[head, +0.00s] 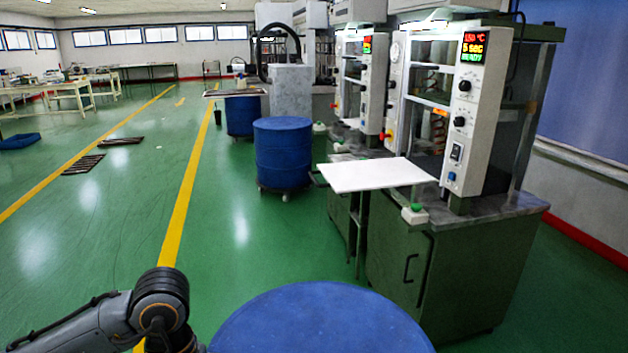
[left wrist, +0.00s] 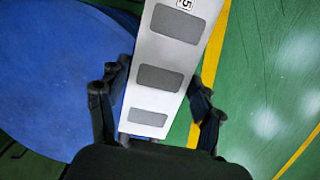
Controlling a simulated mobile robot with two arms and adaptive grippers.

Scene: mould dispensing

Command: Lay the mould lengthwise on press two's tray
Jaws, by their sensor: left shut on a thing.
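The mould (left wrist: 152,100) is a long pale grey bar with darker grey rectangular recesses and a label reading 5 near the top of the left wrist view. My left gripper (left wrist: 158,88) is shut on it, with one finger at each long side. In the head view only my left arm shows at the bottom left; its gripper and the mould are out of that picture. A flat white tray (head: 375,175) sticks out in front of the nearest press (head: 475,110), and its top is bare. I cannot read which press is number two. My right gripper is not in view.
A blue drum (head: 320,320) stands close in front at the bottom. Another blue drum (head: 283,152) stands beyond, left of the tray. A second press (head: 360,85) is behind the nearest one. Dark slatted pieces (head: 83,164) lie there.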

